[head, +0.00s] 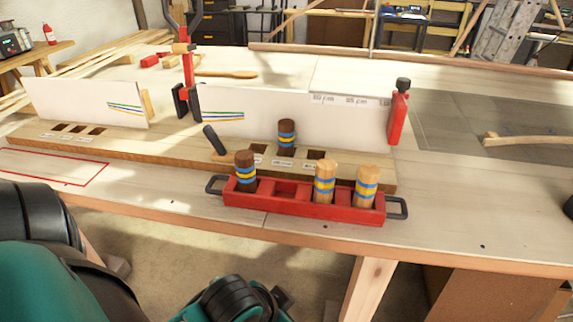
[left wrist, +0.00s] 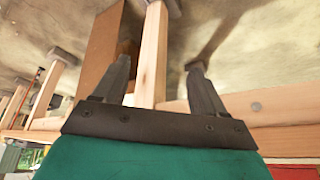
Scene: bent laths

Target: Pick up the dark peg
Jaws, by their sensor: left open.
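One dark brown peg (head: 245,172) with blue and yellow bands stands upright in the left compartment of the red tray (head: 285,205). Another dark brown banded peg (head: 287,134) stands upright in the wooden base board behind the tray, at one of its square holes. Two light wood banded pegs, one (head: 325,181) and another (head: 367,186), stand in the tray to the right. My left gripper (left wrist: 160,80) is open and empty in the left wrist view, with floor and table legs beyond it, away from the pegs. My right gripper is not in view.
The wooden base board (head: 190,150) carries white upright panels (head: 290,112) and square holes. A red clamp (head: 187,75) and a red block (head: 397,118) stand by the panels. The table (head: 460,215) right of the tray is clear.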

